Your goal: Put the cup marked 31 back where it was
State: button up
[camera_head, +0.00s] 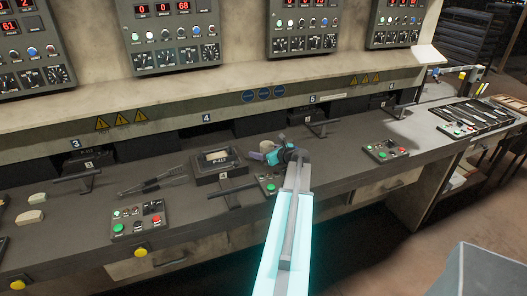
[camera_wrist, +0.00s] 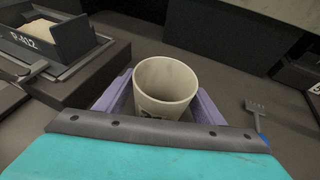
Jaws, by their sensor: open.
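A pale, off-white cup (camera_wrist: 166,84) stands upright on the dark bench in the wrist view, with a dark marking low on its near side that I cannot read. My gripper (camera_wrist: 161,100) is open, its two purple fingers on either side of the cup; I cannot tell whether they touch it. In the head view, my gripper (camera_head: 279,156) reaches over the bench right of the P-412 box, and the cup (camera_head: 266,146) is partly hidden behind it.
The P-412 box (camera_head: 217,166) stands left of the cup; it also shows in the wrist view (camera_wrist: 45,42). A small fork-like tool (camera_wrist: 257,115) lies to the right. Control boxes (camera_head: 137,219) and handled slots (camera_head: 83,181) line the bench. A wall panel rises behind.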

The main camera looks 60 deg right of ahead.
jog(key=b+v, duration=0.3)
jog(key=v, duration=0.9)
jog(key=shift+w, duration=0.1)
dwell(0.4)
